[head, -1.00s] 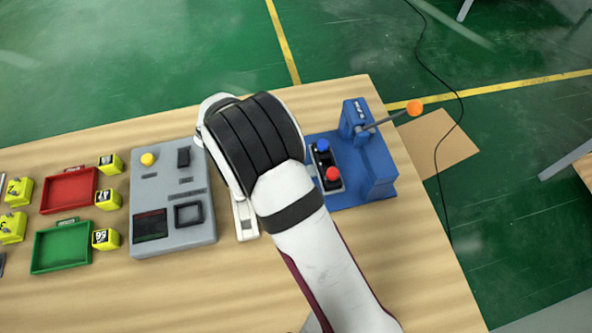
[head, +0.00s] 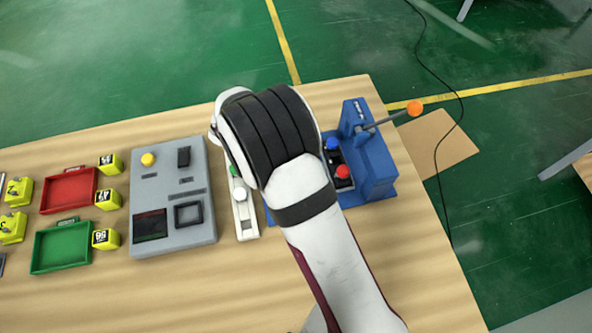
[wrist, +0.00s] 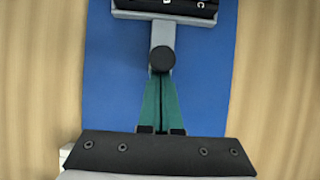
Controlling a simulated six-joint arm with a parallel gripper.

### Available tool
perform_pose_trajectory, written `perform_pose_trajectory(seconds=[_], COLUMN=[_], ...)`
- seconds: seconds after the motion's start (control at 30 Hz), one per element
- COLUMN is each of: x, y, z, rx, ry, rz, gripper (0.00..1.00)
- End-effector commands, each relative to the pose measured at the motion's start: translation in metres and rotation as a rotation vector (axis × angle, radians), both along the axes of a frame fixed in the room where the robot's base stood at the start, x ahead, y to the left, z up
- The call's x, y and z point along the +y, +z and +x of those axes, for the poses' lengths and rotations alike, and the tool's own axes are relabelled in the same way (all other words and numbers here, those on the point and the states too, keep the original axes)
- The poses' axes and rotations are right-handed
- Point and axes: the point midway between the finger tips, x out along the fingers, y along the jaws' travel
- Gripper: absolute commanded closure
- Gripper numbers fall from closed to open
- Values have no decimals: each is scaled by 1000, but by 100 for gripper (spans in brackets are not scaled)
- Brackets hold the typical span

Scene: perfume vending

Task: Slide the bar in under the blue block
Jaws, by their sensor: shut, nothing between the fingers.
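The bar (head: 349,184) is a grey carrier with dark parts and blue and red round tops. It lies on the blue base left of the upright blue block (head: 372,157), partly hidden by my arm. In the wrist view the bar (wrist: 180,17) is a grey T shape with a black round knob on its stem. My gripper (wrist: 162,78) has its teal fingers shut together and empty, with tips right at the knob's near edge; I cannot tell for certain whether they touch. My arm hides the fingers in the head view.
A lever with an orange ball (head: 414,107) sticks out from the blue block. Left are a white strip with a knob (head: 246,219), a grey panel (head: 174,240), red (head: 45,206) and green (head: 34,266) trays and yellow blocks (head: 106,239). The front right tabletop is clear.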

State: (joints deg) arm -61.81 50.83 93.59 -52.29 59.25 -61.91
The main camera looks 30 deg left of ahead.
Motion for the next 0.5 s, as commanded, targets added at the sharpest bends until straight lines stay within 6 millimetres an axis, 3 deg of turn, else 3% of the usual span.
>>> perform_pose_trajectory(seconds=[0.5], x=[-15], y=[0], z=[15], rx=[0], ry=[-1], rz=[0], gripper=[100])
